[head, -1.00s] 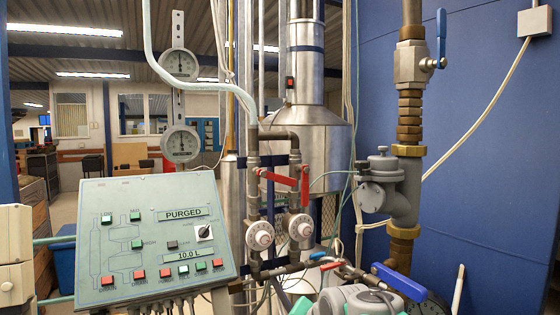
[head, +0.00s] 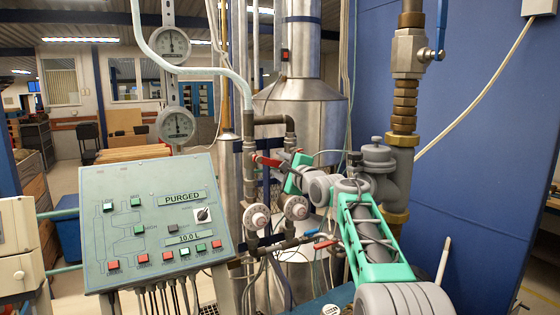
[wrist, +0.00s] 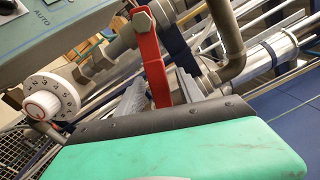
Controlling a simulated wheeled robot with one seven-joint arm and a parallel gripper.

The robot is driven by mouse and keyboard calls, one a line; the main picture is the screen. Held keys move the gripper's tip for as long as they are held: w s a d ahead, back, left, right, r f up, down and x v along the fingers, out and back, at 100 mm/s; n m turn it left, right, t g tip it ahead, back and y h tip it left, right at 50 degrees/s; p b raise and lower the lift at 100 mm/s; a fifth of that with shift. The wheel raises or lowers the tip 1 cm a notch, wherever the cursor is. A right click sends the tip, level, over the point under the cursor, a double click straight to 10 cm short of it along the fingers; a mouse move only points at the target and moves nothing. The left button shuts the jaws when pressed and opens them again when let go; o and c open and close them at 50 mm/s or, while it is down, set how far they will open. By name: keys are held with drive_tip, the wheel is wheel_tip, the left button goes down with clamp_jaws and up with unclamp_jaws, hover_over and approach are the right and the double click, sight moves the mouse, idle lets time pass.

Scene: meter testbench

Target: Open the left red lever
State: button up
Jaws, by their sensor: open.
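The left red lever (head: 266,161) sits on the left vertical pipe above a white dial, slanting down to the right in the head view. In the wrist view, the red lever (wrist: 151,58) runs from a bolt on the pipe down between my two grey fingers, its lower end hidden by the gripper's dark edge. My gripper (wrist: 158,88) is open, with one finger on each side of the lever. I cannot tell whether either finger touches it. In the head view, my gripper (head: 287,178) is at the lever's right end.
Two white dials (head: 257,216) (head: 295,208) sit below the levers. A control panel (head: 160,248) reading PURGED stands left. A small red-handled valve (head: 324,244) is lower down. A grey meter body (head: 378,160) and thick pipe stand right. The blue wall (head: 480,150) is behind.

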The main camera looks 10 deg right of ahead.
drive_tip(key=shift+c, duration=0.6)
clamp_jaws()
drive_tip(key=shift+f, duration=0.1)
idle(0.7)
